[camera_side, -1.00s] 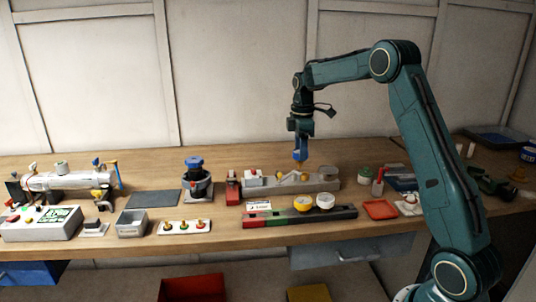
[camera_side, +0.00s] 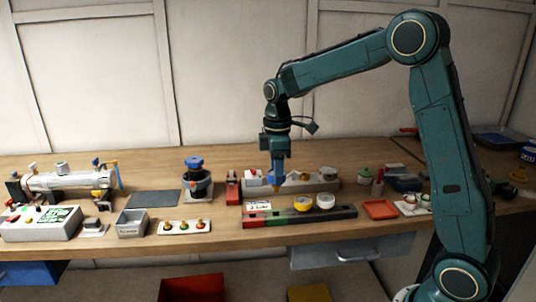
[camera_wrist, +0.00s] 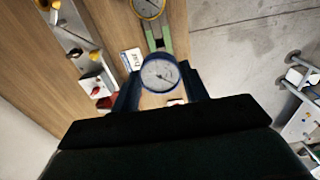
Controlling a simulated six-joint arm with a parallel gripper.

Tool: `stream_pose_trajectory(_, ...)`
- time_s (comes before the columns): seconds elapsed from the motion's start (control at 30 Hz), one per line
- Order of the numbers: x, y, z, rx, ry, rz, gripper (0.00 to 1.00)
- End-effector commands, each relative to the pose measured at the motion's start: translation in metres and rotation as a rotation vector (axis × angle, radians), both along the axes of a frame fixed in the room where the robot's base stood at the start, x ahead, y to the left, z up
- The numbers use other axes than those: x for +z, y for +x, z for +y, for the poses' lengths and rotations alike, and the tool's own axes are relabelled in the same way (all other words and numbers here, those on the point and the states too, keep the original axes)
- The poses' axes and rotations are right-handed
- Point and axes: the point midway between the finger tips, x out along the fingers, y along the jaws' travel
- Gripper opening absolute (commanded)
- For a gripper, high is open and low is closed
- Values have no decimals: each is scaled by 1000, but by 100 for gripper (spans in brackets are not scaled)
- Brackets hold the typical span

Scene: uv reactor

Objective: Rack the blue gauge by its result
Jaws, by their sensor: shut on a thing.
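The blue gauge (camera_wrist: 160,73), a round white dial with a blue rim, sits between the fingers of my gripper (camera_wrist: 158,92) in the wrist view. Its dial faces the wrist camera; the small markings are too fine to read. In the side view my gripper (camera_side: 277,178) points down above the bench, close behind the rack and card. The rack (camera_side: 281,219) is a long strip with red, green and dark sections. A yellow gauge (camera_side: 303,204) and a white gauge (camera_side: 325,201) stand on it. The wrist view shows the rack's green section (camera_wrist: 164,41) beyond the blue gauge.
A white card (camera_side: 257,206) stands at the rack's left end. A grey fixture (camera_side: 322,184) lies behind the rack, with a red device (camera_side: 233,190) to its left. An orange-red tray (camera_side: 381,209) is right of the rack. Lamps on a white plate (camera_side: 184,227) sit left.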

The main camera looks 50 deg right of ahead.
Motion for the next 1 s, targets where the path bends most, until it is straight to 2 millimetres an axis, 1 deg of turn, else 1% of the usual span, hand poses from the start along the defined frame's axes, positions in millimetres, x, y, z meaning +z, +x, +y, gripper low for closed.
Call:
stream_pose_trajectory(0.23,-1,0,-1,0,0,0,24)
stream_pose_trajectory(0.43,-8,0,-1,0,1,2,24)
stream_pose_trajectory(1.0,-45,0,-1,0,1,2,24)
